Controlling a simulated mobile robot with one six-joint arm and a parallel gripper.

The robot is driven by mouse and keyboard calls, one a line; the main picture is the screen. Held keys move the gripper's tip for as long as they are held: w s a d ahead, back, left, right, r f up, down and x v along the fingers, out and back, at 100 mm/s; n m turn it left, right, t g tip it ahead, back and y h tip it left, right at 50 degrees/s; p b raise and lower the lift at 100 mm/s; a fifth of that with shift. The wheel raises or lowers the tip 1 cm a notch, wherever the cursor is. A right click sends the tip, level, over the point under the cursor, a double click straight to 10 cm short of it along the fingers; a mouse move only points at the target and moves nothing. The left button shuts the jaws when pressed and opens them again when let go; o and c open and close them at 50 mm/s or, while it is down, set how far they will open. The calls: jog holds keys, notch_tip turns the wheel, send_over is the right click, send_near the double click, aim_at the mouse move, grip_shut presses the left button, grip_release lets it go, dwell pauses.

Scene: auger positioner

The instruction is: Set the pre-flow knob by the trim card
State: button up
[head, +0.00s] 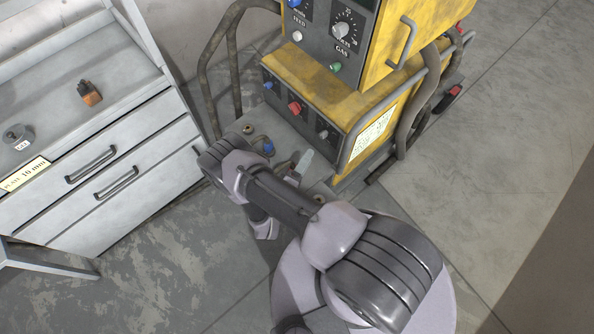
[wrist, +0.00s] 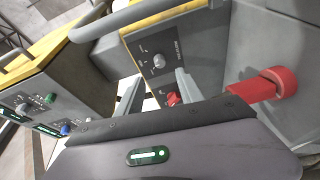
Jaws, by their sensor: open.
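My gripper (wrist: 158,84) is open and empty in the wrist view. Its two fingers point at a dark panel with a grey pointer knob (wrist: 159,61), which stands beyond the tips and apart from them. A red knob (wrist: 172,99) shows between the fingers, partly hidden. In the head view the lower yellow unit has a grey knob (head: 323,134), a red knob (head: 294,108) and a blue knob (head: 268,86). The panel lettering is too small to read, so I cannot tell which is pre-flow. A pale printed sheet (head: 371,136), possibly the trim card, is on the unit's side.
The upper yellow unit (head: 385,48) carries a dial marked GAS (head: 342,29). Grey tube rails frame the machine. A red fitting (wrist: 268,86) juts in at right in the wrist view. A grey cabinet (head: 125,150) with a "PLATE 10 mm" label (head: 25,174) stands left.

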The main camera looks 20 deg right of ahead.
jog(key=p+v, duration=0.1)
jog(key=v, duration=0.6)
jog(key=shift+s, duration=0.15)
jog(key=shift+a, duration=0.15)
